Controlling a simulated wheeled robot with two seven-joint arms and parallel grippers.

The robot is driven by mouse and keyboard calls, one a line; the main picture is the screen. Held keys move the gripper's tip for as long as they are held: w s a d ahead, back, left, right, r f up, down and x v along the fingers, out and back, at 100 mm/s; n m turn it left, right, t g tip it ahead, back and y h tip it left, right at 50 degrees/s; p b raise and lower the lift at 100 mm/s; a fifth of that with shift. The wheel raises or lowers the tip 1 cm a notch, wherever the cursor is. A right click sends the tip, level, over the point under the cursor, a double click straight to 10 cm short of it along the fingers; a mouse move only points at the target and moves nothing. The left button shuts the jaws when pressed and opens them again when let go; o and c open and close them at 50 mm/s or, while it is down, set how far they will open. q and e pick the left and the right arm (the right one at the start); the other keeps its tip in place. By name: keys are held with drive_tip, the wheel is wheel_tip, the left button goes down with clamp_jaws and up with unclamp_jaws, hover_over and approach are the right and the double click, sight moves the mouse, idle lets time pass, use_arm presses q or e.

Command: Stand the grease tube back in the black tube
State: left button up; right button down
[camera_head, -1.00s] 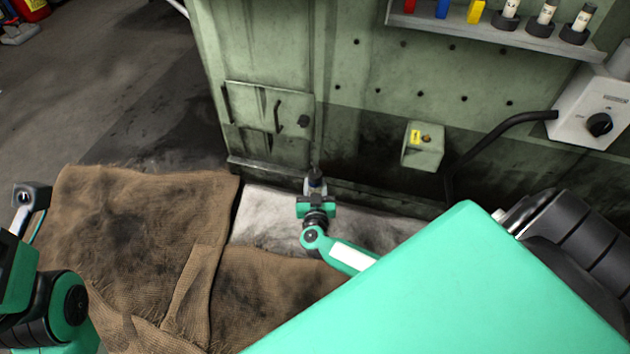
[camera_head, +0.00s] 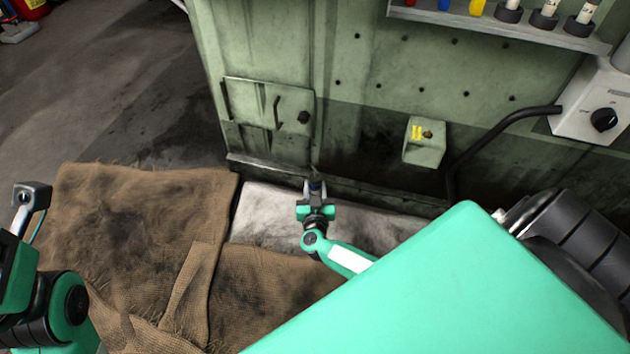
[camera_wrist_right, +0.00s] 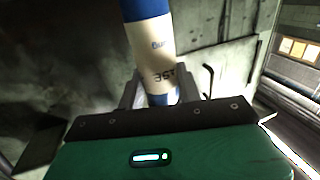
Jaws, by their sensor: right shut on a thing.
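My right gripper (camera_head: 316,192) is low in front of the green machine, over the pale cloth. It is shut on the grease tube, a cream cylinder with blue ends and dark print. The grease tube (camera_wrist_right: 157,55) rises up from between the fingers in the right wrist view, its top cut off by the frame. In the head view the tube is mostly hidden and too small to tell its tilt. Black round holders (camera_head: 543,19) on the shelf hold pale tubes; I cannot tell which black tube is the empty one. My left gripper is not in view.
The shelf (camera_head: 500,31) on the machine also carries red, blue and yellow items. A small green box (camera_head: 425,141), a black hose (camera_head: 500,128) and a grey switch box (camera_head: 590,112) stick out from the wall. Brown sacking (camera_head: 130,230) covers the floor at left.

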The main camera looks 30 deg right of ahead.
drive_tip(key=shift+f+b, duration=0.75)
drive_tip(key=shift+f, duration=0.75)
drive_tip(key=c, duration=0.9)
unclamp_jaws()
drive_tip(key=shift+o, duration=0.2)
